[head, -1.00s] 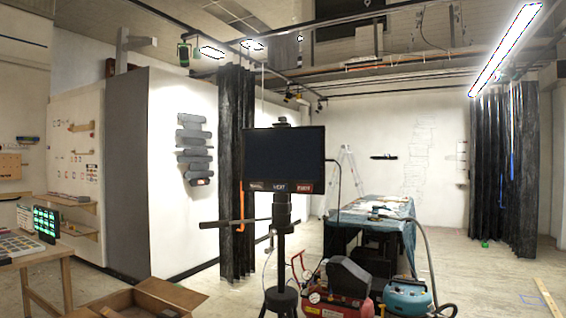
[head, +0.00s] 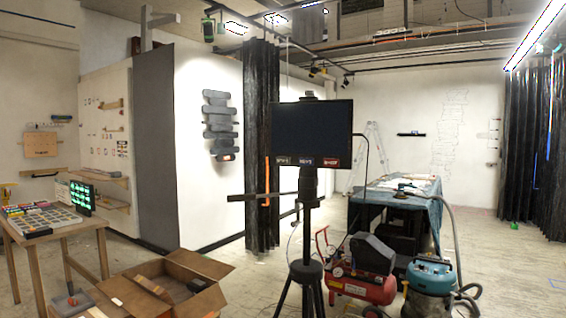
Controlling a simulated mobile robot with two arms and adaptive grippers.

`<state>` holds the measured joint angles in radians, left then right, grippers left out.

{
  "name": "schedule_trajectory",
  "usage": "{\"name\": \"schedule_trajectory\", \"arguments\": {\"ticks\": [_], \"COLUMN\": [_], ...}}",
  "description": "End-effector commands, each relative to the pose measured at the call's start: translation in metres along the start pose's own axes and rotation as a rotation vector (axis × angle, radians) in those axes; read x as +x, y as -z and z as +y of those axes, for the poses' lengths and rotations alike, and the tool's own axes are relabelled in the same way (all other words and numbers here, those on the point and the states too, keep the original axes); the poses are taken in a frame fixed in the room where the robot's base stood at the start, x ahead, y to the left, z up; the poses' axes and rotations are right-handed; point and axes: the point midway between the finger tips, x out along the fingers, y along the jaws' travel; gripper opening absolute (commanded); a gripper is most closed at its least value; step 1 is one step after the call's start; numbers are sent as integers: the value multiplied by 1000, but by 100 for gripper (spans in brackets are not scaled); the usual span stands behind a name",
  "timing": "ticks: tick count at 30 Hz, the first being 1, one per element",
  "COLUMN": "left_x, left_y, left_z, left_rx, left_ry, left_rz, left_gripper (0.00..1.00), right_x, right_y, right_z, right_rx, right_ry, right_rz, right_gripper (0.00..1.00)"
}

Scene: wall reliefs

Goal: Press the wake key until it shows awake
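A dark, blank screen (head: 311,132) stands upright on a black tripod stand (head: 308,220) near the middle of the head view. Along its lower edge sit three small labelled keys: a dark left key (head: 283,161), a dark middle key (head: 306,162) and a red right key (head: 331,163). Their lettering is too small to read, so I cannot tell which is the wake key. No awake sign shows on the screen. Neither of my grippers is in view.
An open cardboard box (head: 165,285) lies on the floor at the lower left, beside a wooden table (head: 62,240). A red compressor (head: 360,285) and a teal vacuum (head: 428,280) stand right of the tripod. A cloth-covered table (head: 425,212) is behind.

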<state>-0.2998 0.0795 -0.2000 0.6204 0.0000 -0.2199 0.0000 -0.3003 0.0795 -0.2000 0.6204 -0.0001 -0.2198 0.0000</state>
Motion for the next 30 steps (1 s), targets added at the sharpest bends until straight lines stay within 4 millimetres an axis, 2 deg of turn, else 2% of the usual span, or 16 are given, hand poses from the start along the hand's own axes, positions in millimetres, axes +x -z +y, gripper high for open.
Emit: {"name": "schedule_trajectory", "arguments": {"ticks": [6,24,30], "left_x": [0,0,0], "left_y": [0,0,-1], "left_z": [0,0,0], "left_rx": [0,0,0], "left_ry": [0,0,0], "left_rz": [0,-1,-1], "left_gripper": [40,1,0], "right_x": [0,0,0], "right_y": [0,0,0], "right_z": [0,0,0], "right_rx": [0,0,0], "right_ry": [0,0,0], "right_rz": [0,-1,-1], "right_gripper": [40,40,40]}}
